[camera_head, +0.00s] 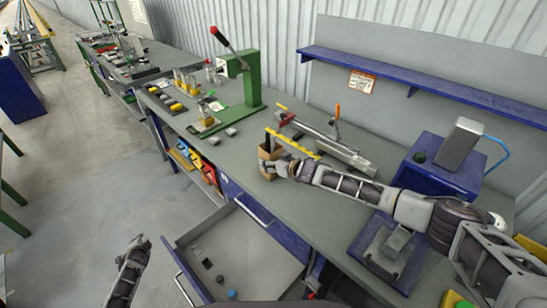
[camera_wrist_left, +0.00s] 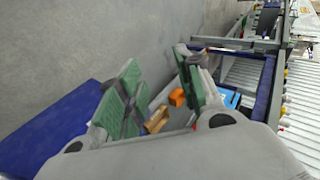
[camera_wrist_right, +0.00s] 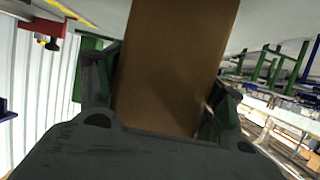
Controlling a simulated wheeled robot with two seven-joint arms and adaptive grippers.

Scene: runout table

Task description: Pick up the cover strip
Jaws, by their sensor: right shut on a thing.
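A thin yellow strip (camera_head: 292,145) lies slanted at the middle of the bench, just behind my right gripper; I cannot tell for sure that it is the cover strip. My right gripper (camera_head: 277,166) is shut on a brown box-like piece (camera_head: 265,157) at the bench's front edge. In the right wrist view the brown piece (camera_wrist_right: 175,65) fills the space between the fingers and hides what is behind it. My left gripper (camera_head: 139,243) is open and empty, low over the floor left of the open drawer; its spread green-padded fingers show in the left wrist view (camera_wrist_left: 158,90).
An open drawer (camera_head: 235,250) with small items juts out below the bench. A green lever press (camera_head: 250,85) stands behind to the left, a metal rail fixture (camera_head: 340,155) to the right. A blue box (camera_head: 440,170) stands further right.

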